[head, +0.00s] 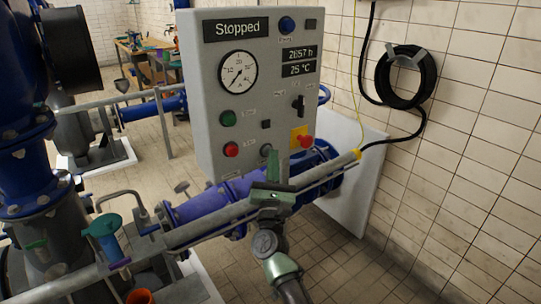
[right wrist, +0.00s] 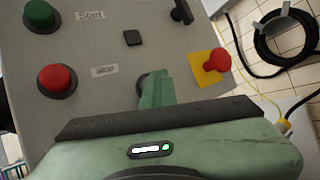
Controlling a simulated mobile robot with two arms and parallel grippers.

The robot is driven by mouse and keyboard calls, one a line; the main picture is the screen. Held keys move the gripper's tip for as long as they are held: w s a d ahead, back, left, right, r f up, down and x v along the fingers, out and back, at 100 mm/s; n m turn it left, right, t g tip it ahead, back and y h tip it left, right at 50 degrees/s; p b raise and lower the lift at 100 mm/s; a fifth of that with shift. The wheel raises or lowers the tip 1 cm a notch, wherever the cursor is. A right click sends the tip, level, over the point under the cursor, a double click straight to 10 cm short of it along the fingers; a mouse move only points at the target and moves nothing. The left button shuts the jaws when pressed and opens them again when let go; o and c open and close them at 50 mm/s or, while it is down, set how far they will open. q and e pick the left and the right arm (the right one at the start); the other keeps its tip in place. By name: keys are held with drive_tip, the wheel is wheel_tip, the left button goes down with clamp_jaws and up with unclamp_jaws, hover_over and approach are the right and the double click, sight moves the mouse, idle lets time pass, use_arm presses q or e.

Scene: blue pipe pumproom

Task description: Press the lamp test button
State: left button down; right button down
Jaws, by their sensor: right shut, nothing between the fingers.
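A grey control panel (head: 205,85) stands in the middle of the head view with several buttons, a gauge and displays. My right gripper (head: 270,158) is shut and empty, its fingertips at the lower middle of the panel face. In the right wrist view, the shut fingers (right wrist: 155,88) partly cover a dark round button (right wrist: 143,80). I cannot tell whether they touch it. A small label (right wrist: 105,71) lies left of it, too blurred to read, so I cannot tell which control is the lamp test button. My left gripper is not in view.
The panel carries a green button (head: 228,118), a red button (head: 231,149), a black square button (head: 266,124), a black switch (head: 298,103) and a red mushroom button (head: 306,141) on yellow. Blue pipes (head: 200,205) run below. A black hose coil (head: 406,77) hangs on the wall.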

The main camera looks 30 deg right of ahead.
drive_tip(key=shift+w, duration=0.35)
drive_tip(key=shift+s, duration=0.1)
drive_tip(key=shift+s+b, duration=0.3)
drive_tip(key=shift+s, duration=0.05)
drive_tip(key=s, duration=0.6)
drive_tip(key=shift+d, duration=0.25)
idle(0.9)
